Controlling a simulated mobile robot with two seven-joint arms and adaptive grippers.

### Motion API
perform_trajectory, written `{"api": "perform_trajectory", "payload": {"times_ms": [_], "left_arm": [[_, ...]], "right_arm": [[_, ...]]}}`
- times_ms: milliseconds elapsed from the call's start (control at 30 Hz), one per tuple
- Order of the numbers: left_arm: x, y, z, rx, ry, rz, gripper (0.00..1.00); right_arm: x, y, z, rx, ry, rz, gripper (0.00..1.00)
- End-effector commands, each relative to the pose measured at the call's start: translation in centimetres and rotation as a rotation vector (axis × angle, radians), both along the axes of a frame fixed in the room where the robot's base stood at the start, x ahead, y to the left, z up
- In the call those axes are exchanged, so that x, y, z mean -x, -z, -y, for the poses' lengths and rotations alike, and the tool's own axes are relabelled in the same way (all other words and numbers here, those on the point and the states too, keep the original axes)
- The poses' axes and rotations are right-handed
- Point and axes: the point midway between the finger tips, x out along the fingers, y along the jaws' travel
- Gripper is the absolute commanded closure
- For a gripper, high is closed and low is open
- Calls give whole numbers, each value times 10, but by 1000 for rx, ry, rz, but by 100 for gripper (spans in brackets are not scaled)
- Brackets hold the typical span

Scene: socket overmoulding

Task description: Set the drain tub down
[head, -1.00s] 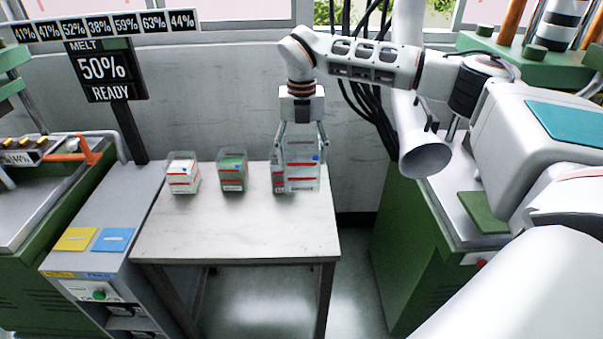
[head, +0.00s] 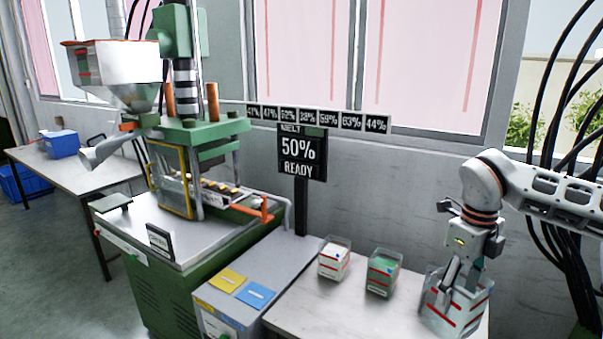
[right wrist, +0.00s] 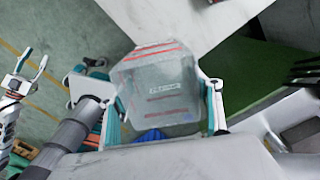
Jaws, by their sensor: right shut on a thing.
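The drain tub (head: 458,310) is a clear, see-through box with red stripes, at the lower right in the head view. My right gripper (head: 456,278) points down and is shut on it. In the right wrist view the tub (right wrist: 160,92) sits between the two fingers and looks empty. The head view does not show clearly whether its base touches the pale table (head: 305,318) or is above it. My left gripper (right wrist: 30,64) shows at the left edge of the right wrist view, fingers apart and empty.
A tub with white contents (head: 333,262) and one with green contents (head: 381,275) stand on the table, left of the held tub. A grey cabinet with a yellow card (head: 227,280) and a blue card (head: 256,293) adjoins the table. A green moulding machine (head: 190,230) stands further left.

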Motion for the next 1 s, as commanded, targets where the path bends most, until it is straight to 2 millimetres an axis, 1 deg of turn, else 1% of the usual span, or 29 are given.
{"api": "perform_trajectory", "payload": {"times_ms": [100,400,1000], "left_arm": [[0,0,0,0,0,0,60],[0,0,0,0,0,0,60],[0,0,0,0,0,0,60]], "right_arm": [[9,1,-10,-3,-246,0,59],[30,2,-32,-8,-878,0,59],[77,4,-70,-16,-2135,4,59]]}}
